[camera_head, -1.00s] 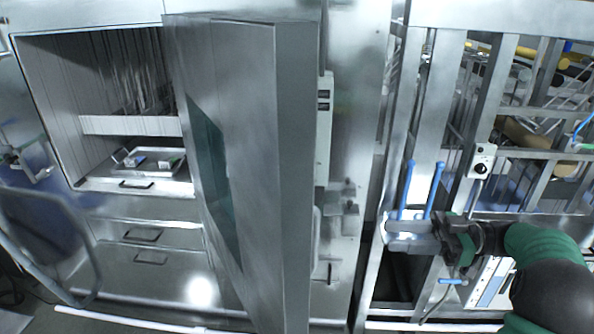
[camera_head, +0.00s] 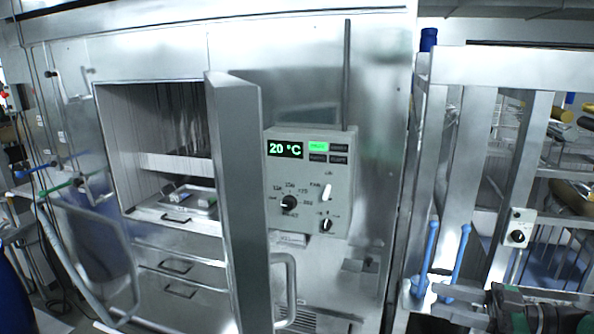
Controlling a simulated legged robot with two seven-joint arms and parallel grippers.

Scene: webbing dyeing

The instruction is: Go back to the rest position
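My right gripper (camera_head: 446,301) is at the bottom right edge, with its fingers pointing left. Its two fingers look apart, with nothing seen between them. It is in front of the steel frame, close to two blue-handled rods (camera_head: 461,255); whether it touches them I cannot tell. The green and black wrist behind it is cut off by the lower edge. My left gripper is not in view.
A steel cabinet door (camera_head: 238,200) stands open toward me. Behind it is a chamber with a tray (camera_head: 178,211) holding small items. A control panel (camera_head: 312,182) reads 20 °C. A steel frame rack (camera_head: 478,150) stands at right.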

